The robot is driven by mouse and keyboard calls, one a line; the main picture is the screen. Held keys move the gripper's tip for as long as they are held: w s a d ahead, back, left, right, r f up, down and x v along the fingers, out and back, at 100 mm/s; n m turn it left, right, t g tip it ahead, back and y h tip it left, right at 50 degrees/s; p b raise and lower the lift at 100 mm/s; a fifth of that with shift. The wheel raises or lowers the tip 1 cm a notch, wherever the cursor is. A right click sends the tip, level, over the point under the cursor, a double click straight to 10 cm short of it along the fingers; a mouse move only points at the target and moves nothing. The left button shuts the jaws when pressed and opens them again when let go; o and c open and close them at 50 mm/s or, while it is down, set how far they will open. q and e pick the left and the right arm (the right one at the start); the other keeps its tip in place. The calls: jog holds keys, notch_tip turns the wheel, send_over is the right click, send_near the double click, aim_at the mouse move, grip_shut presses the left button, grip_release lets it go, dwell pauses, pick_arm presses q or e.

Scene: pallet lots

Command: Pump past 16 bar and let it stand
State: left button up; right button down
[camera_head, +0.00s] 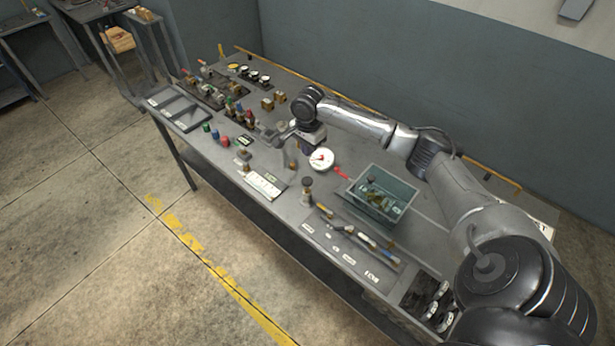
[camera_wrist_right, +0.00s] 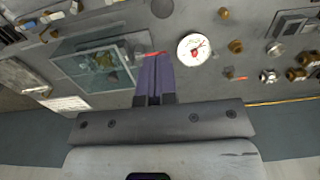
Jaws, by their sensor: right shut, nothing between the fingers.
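A white round gauge (camera_head: 321,159) with red on its dial stands on the bench; its reading is too small to make out. The gauge also shows in the right wrist view (camera_wrist_right: 193,48). A red lever-like bar (camera_head: 341,173) lies just right of it in the head view. My right gripper (camera_head: 312,147) is over the bench beside the gauge, with its purple fingers (camera_wrist_right: 153,62) shut and empty. In the wrist view a red strip (camera_wrist_right: 154,53) shows at the fingertips; I cannot tell whether they touch it. My left gripper is out of view.
A grey-green bin (camera_head: 384,195) with loose parts stands right of the gauge. Several fittings, caps and valves crowd the left half of the bench. Tools lie along a front strip (camera_head: 345,240). A yellow rail (camera_head: 492,173) edges the back.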

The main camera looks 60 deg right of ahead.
jog(key=shift+f, duration=0.15)
send_near(308, 181)
notch_tip(308, 181, down, 7)
jog(key=shift+w+r, duration=0.1)
jog(key=shift+w, duration=0.05)
jog(key=shift+f, duration=0.35)
dwell(0.3)
